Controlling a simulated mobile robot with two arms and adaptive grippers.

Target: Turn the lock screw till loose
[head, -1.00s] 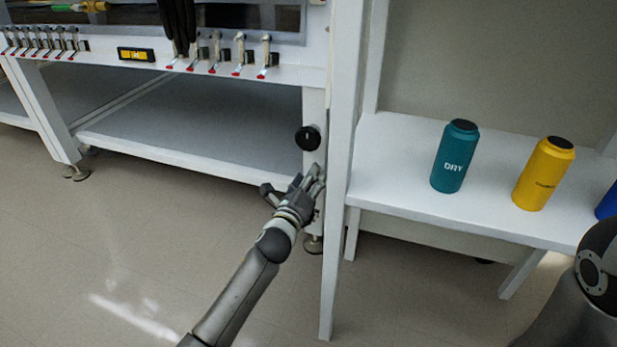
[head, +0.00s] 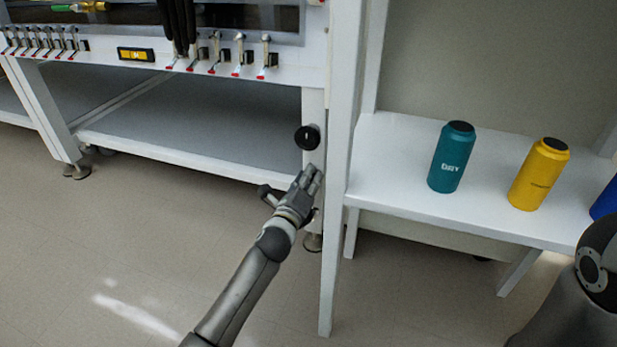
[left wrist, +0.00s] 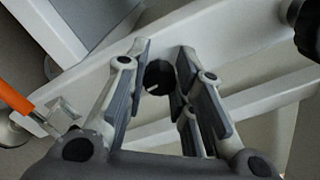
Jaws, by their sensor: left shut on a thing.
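The lock screw (left wrist: 158,77) is a small black round knob with a white mark, seen between my fingers in the left wrist view. My left gripper (left wrist: 162,75) is shut on it; in the head view the gripper (head: 313,175) is at the white post, and its fingers hide the screw. A larger black knob (head: 307,137) with a white mark sits on the same post just above the gripper, apart from it. It shows partly at the upper right of the left wrist view (left wrist: 306,26). My right gripper is out of view.
A white upright (head: 341,180) stands close right of the gripper. Beyond it a white shelf (head: 400,185) holds a teal bottle (head: 452,160) and a yellow bottle (head: 538,176). Lever clamps (head: 238,55) line the glovebox edge above. The floor (head: 150,240) at left is clear.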

